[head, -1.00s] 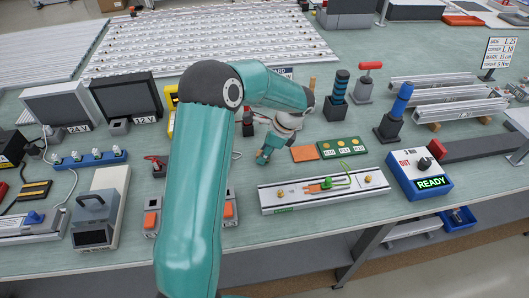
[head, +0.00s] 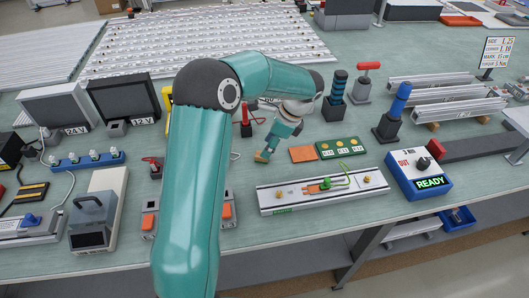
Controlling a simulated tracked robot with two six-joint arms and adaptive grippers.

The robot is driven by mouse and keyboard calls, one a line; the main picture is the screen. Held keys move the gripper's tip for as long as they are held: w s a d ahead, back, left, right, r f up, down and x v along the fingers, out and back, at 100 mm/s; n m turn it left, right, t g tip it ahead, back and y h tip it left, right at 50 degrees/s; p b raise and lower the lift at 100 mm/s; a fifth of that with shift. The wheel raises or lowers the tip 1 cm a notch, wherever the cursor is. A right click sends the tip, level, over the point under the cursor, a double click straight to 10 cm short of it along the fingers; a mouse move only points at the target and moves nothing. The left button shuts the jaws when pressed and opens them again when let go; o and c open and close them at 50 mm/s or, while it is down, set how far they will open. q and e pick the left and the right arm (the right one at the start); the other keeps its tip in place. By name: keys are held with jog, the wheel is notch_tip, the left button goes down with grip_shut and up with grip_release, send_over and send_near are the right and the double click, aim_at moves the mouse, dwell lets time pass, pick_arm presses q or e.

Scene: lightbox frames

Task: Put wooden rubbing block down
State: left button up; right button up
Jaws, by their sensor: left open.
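My left gripper (head: 268,149) points down at the bench, left of a flat orange square (head: 303,154). It is open. A small tan piece (head: 262,156), which looks like the wooden rubbing block, shows at its fingertips, low at the bench top. The fingers hide most of it, and I cannot tell whether they touch it. My right gripper is not in view.
A green board (head: 341,148) with yellow dots lies right of the orange square. A metal rail fixture (head: 322,192) and a blue READY box (head: 418,174) stand in front. Upright tools with blue handles (head: 401,97) stand to the right.

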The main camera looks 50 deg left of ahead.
pick_arm(q)
jog(key=v, duration=0.7)
jog(key=shift+r, duration=0.15)
